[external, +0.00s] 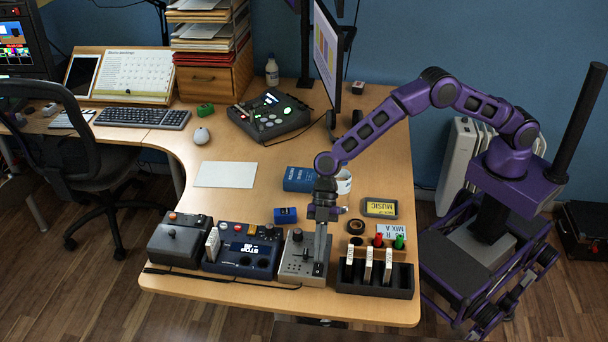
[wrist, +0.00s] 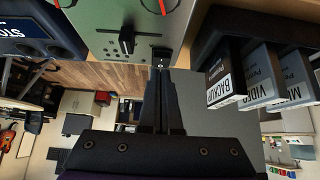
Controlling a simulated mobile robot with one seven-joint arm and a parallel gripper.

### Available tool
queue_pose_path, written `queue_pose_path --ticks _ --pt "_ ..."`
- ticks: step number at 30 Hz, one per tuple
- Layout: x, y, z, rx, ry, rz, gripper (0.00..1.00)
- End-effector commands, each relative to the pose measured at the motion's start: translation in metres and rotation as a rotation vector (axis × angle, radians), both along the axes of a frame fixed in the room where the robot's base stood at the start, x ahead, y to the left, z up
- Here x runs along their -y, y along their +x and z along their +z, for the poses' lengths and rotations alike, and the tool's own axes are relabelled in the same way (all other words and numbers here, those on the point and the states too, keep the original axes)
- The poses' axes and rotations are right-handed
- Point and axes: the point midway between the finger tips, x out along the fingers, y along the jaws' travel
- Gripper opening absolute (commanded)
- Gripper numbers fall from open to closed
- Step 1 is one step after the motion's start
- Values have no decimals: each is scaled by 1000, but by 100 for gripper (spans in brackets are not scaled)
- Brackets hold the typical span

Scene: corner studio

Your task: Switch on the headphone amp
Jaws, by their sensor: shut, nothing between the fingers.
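The headphone amp appears to be the small grey box (external: 294,265) with knobs near the table's front edge, between a dark blue unit and a black rack. In the wrist view its grey panel (wrist: 100,25) fills the top, with red-marked knobs, a black slider (wrist: 126,40) and a small black switch (wrist: 161,55). My gripper (external: 318,262) points down over the right part of the box. In the wrist view my gripper (wrist: 161,72) is shut and empty, its tips right at the black switch. I cannot tell whether they touch it or how the switch is set.
The dark blue unit (external: 240,252) stands close on the left, with a grey unit (external: 178,240) beyond it. The black rack (external: 375,288) with labelled white-edged pieces stands close on the right. A blue box (external: 299,179) and a cup (external: 344,183) stand behind my gripper.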

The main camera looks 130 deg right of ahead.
Motion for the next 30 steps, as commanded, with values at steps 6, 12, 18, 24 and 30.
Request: queue_pose_path --ticks 6,12,18,24,30 --pt "0 -1 -10 1 1 0 0" --pt "0 -1 -10 1 1 0 0" --pt "1 -2 -16 0 0 -1 0" --pt "2 -3 -16 2 2 1 0" --pt "2 -3 -17 1 2 1 0"
